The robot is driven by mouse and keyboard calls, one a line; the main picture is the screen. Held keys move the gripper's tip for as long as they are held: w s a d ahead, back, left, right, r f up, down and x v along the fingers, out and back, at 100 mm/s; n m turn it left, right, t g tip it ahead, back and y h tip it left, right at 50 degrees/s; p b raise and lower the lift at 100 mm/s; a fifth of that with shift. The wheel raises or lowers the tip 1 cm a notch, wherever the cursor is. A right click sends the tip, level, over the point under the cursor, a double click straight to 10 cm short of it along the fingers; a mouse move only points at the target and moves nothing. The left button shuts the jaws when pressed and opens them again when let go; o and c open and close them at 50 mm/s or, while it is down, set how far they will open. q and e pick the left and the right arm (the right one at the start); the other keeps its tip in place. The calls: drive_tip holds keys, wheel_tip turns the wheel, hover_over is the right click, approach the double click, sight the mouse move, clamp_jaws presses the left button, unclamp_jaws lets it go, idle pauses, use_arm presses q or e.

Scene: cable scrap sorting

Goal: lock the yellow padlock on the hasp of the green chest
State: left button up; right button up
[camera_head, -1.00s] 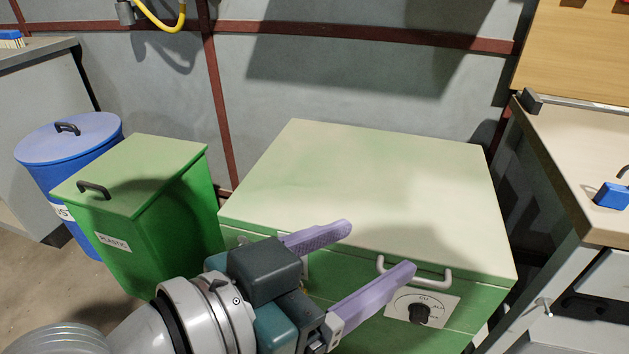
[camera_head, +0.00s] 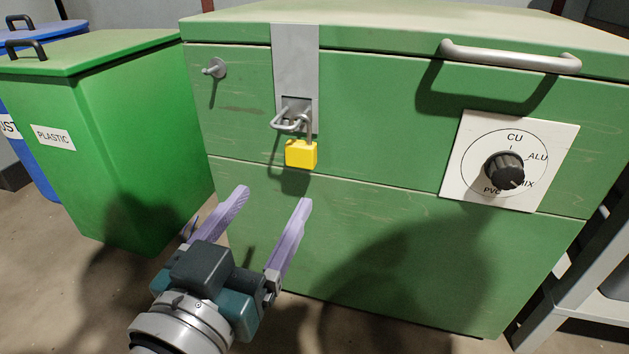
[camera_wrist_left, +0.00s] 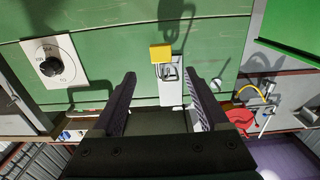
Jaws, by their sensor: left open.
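The yellow padlock (camera_head: 301,154) hangs at the hasp (camera_head: 296,62) on the front of the green chest (camera_head: 375,95). Its shackle rises from the right side of the body by the hasp's metal loop; I cannot tell whether it is fully seated. The hasp plate lies down over the front below the shut lid. My left gripper (camera_head: 272,198) is open and empty, below and a little left of the padlock, apart from it. In the left wrist view the padlock (camera_wrist_left: 160,53) and hasp (camera_wrist_left: 171,92) appear upside down, between and beyond the open fingers (camera_wrist_left: 160,76). My right gripper is out of view.
A dial (camera_head: 503,169) on a white plate and a lid handle (camera_head: 510,57) are on the chest's right side. A small peg (camera_head: 214,68) sticks out left of the hasp. The green plastic bin (camera_head: 120,140) stands left. The space before the padlock is clear.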

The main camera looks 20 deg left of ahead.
sight(301, 160)
use_arm(q)
drive_tip(key=shift+w+d+f+b, duration=0.1)
drive_tip(key=shift+w+b, duration=0.6)
drive_tip(key=shift+w, duration=1.95)
drive_tip(key=shift+w+d+f+b, duration=0.1)
drive_tip(key=shift+w+b, duration=0.6)
drive_tip(key=shift+w, duration=1.9)
drive_tip(key=shift+r, duration=0.1)
drive_tip(key=c, duration=1.2)
drive_tip(key=shift+d, duration=0.1)
